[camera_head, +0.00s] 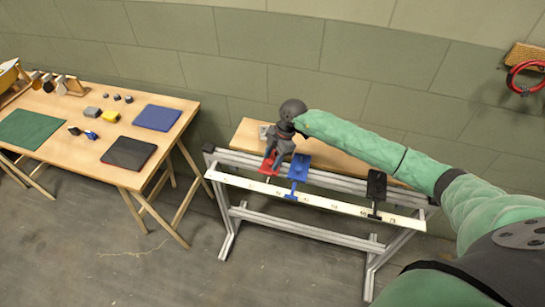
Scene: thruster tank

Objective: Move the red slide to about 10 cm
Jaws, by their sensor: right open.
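The red slide (269,165) sits on the aluminium rail near its left end, partly hidden by my right gripper. A white scale (322,202) with dark numbers runs along the rail's front. A thin pointer hangs from the red slide toward the scale, but I cannot read its value. My right gripper (274,158) is open, pointing down at the red slide, its fingers at the slide's upper part; whether they touch it I cannot tell. The blue slide (298,168) stands just to the right. The black slide (376,186) stands farther right. My left gripper is not in view.
A wooden board (330,158) lies behind the rail. A wooden table (75,170) at left bears a green mat (32,129), a blue mat (157,118), a black mat (128,153) and several small blocks. A red cable coil (524,78) hangs on the wall at right.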

